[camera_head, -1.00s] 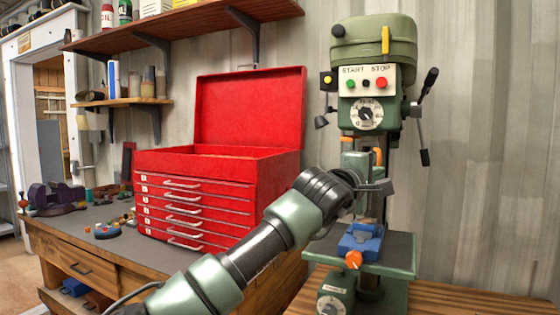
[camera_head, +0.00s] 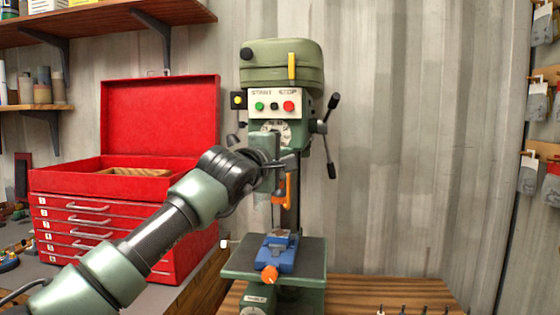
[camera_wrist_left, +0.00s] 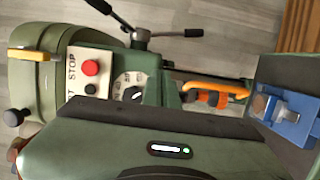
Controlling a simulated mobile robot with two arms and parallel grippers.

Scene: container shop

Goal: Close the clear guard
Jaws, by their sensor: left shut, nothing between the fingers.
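The green drill press (camera_head: 283,65) stands against the wall, with START and STOP buttons on its front. It also shows in the left wrist view (camera_wrist_left: 52,65). An orange bar (camera_head: 289,186) is beside the spindle, below the head; in the left wrist view this bar (camera_wrist_left: 215,88) looks like a handle. I cannot make out the guard's clear panel itself. My left gripper (camera_head: 282,172) is shut and empty in front of the spindle area, just above and left of the orange bar, hiding part of the machine. I cannot tell whether it touches anything. My right gripper is not in view.
A blue vise (camera_head: 276,252) with an orange knob sits on the drill table (camera_head: 240,262). A red tool chest (camera_head: 160,125) with its lid raised stands at left. A feed lever (camera_head: 332,135) sticks out at right.

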